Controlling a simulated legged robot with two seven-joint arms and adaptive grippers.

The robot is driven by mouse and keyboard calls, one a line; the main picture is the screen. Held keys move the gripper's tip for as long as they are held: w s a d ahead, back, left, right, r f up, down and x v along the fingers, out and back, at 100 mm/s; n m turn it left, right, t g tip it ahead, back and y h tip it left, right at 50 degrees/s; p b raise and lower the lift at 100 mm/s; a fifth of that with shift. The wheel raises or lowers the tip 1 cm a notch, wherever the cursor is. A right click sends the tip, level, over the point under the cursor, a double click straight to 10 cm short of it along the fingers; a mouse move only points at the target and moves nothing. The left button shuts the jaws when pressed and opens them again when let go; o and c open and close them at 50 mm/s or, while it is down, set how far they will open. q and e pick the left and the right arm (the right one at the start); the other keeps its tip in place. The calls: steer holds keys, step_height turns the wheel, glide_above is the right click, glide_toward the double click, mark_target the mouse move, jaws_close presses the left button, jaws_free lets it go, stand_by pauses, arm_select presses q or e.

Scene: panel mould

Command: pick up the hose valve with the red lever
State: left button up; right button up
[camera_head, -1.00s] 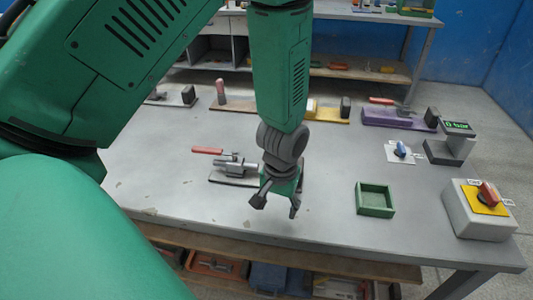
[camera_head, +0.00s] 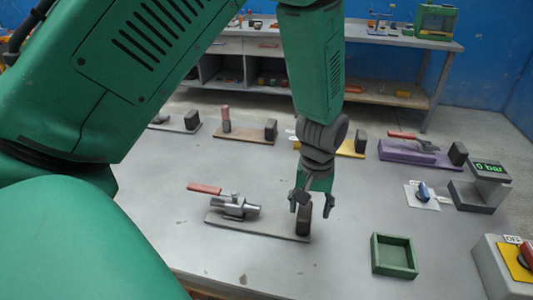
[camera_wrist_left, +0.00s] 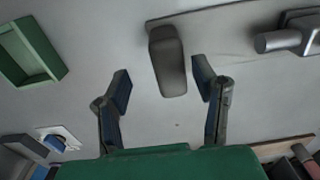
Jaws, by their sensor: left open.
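A metal hose valve (camera_head: 232,206) with a red lever (camera_head: 204,188) sits on a grey board (camera_head: 258,227) on the table. The lever points left. A dark upright block (camera_head: 303,220) stands at the board's right end. My left gripper (camera_head: 311,207) is open at this block, right of the valve. In the left wrist view, the open fingers (camera_wrist_left: 160,82) lie on either side of the block (camera_wrist_left: 168,62) in the picture; contact cannot be told. Part of the valve (camera_wrist_left: 284,38) shows at the upper right there. My right gripper is not in view.
A green tray (camera_head: 394,256) stands right of the board. Another red-levered piece lies on a purple board (camera_head: 410,152) farther back. A blue-knobbed plate (camera_head: 421,196), a pressure display (camera_head: 489,170) and a red-switch box (camera_head: 508,268) are at the right. The table is clear left of the valve.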

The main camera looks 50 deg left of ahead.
arm_select(q)
steer(key=shift+a+f, duration=0.35)
steer(key=shift+f, duration=0.3)
steer(key=f, duration=0.2)
steer(key=a+f, duration=0.1)
steer(key=shift+f+b, duration=0.4)
steer(key=shift+w+d+f, duration=0.1)
steer(key=shift+d+f, duration=0.15)
steer(key=shift+f, duration=0.2)
steer(key=shift+d+r, duration=0.1)
steer(key=shift+d, duration=0.1)
steer(key=c, duration=1.1)
steer(key=shift+a, duration=0.15)
jaws_close()
